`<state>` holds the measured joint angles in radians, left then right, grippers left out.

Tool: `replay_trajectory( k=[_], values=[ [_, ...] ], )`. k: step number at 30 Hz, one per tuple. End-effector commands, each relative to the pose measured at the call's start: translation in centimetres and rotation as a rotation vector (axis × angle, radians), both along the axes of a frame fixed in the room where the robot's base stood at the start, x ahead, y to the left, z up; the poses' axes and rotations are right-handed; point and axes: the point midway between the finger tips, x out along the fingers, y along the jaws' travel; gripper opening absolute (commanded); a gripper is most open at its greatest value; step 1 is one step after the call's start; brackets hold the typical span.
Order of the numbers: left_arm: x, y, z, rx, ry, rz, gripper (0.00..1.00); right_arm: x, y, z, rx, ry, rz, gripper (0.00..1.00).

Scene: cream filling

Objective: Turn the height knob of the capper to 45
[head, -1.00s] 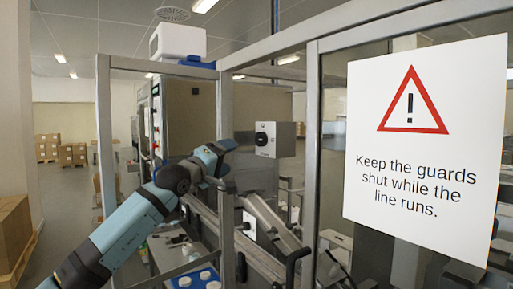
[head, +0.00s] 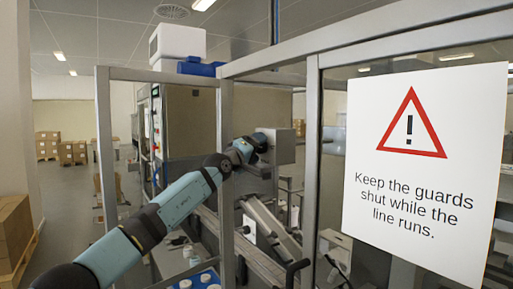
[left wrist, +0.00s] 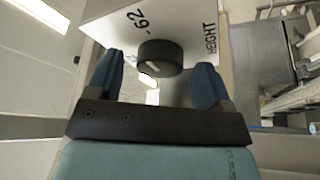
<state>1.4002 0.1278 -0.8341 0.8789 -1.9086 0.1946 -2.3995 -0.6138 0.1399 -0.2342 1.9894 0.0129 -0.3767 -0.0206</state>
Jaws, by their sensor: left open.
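The capper's grey-white head box (head: 284,146) stands inside the guard frame in the head view. My left gripper (head: 262,142) is in front of it and hides its knob there. In the left wrist view, the round black height knob (left wrist: 160,55) with a pale pointer mark sits on the box's white face (left wrist: 112,32), marked "HEIGHT" and "62" with a dash. My left gripper (left wrist: 158,62) is open, its two blue fingers on either side of the knob with gaps. I cannot tell whether the fingertips reach past its front. My right gripper is not in view.
Grey guard posts (head: 226,190) frame an opening that my left arm passes through. A guard panel with a warning sign (head: 425,165) fills the right. Conveyor rails (head: 270,228) and a blue tray (head: 185,278) with white round items lie below.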

Motion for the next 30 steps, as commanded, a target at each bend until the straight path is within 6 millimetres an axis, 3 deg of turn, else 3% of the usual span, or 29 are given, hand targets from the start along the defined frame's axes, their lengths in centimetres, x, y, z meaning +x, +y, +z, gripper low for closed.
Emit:
replay_trajectory(
  k=[11, 15, 18, 30],
  values=[
    [0.2, -0.2, 0.1, -0.001, 0.000, 0.001, 0.74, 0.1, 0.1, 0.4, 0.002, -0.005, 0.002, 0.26],
    [0.2, -0.2, 0.1, -0.001, 0.000, 0.001, 0.41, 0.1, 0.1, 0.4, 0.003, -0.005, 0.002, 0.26],
    [0.2, -0.2, 0.1, -0.001, 0.000, 0.001, 0.24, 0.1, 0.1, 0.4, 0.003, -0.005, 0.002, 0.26],
    [0.2, -0.2, 0.5, -0.045, 0.061, 0.000, 0.24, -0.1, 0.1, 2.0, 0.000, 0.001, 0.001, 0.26]
  ],
)
